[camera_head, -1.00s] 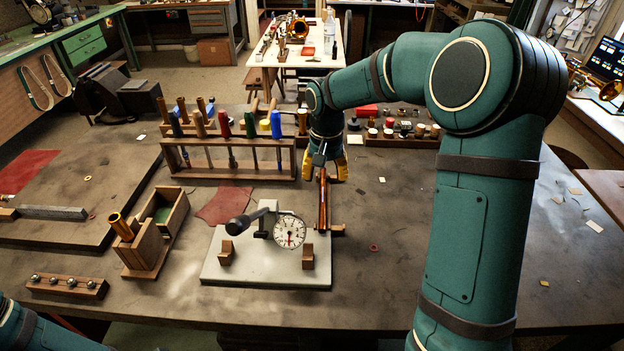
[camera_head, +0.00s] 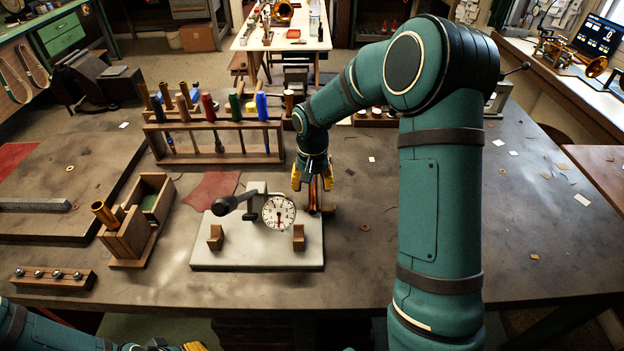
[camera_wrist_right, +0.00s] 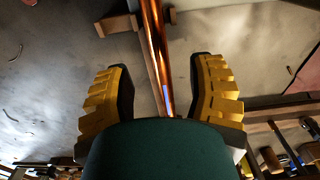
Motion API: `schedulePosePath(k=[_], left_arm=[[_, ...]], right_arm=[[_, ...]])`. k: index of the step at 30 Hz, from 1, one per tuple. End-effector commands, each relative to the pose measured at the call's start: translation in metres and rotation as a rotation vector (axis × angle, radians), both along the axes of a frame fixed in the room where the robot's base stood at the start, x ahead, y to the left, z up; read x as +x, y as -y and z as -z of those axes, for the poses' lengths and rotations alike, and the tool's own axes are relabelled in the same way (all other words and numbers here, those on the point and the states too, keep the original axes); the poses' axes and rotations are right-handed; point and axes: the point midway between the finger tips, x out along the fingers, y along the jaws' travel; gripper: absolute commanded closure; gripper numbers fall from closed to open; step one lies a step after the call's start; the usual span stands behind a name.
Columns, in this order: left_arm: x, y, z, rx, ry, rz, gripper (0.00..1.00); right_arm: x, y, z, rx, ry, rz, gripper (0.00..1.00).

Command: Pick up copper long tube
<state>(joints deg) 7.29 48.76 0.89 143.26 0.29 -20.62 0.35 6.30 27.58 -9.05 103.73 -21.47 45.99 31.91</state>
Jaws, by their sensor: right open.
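The copper long tube (camera_head: 314,197) lies at the right edge of the grey gauge plate, near a small wooden support. Much of it is hidden by my right gripper in the head view. My right gripper (camera_head: 312,182) is open above it, with its yellow fingers to either side. In the right wrist view the shiny tube (camera_wrist_right: 156,45) runs between the two open fingers (camera_wrist_right: 163,80), with visible space on both sides. My left gripper (camera_head: 190,346) shows only as a yellow bit at the bottom edge; its jaws cannot be made out.
The gauge plate (camera_head: 255,258) carries a dial gauge (camera_head: 279,212) and wooden blocks. A wooden tool rack (camera_head: 210,158) with several coloured handles stands behind. A wooden box (camera_head: 125,241) holding a short copper tube (camera_head: 104,214) is on the left.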

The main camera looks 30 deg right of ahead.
Motion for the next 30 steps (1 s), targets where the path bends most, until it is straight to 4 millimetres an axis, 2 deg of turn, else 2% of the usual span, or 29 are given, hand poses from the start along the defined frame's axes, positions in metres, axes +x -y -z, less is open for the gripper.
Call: schedulePosePath(k=[3,6,14,18,19,30], left_arm=[[-0.001,0.0,0.005,0.0,-0.002,0.002,0.53],[-0.002,0.0,0.006,0.0,-0.004,0.003,0.53],[-0.002,0.0,0.005,-0.001,-0.004,0.003,0.53],[-0.002,0.0,0.005,-0.001,-0.004,0.003,0.53],[-0.002,0.0,0.005,0.0,-0.004,0.003,0.53],[-0.002,0.0,0.005,0.0,-0.004,0.003,0.53]], right_arm=[[0.0,0.0,0.021,0.001,-0.003,0.001,0.45],[0.001,0.001,0.031,0.001,-0.002,0.002,0.45],[0.001,0.0,0.032,0.0,0.0,0.001,0.46],[0.001,0.0,0.032,0.0,0.0,0.001,0.95],[0.001,0.0,0.032,0.0,0.0,0.001,1.0],[0.001,0.0,0.032,0.001,-0.001,0.001,1.0]])
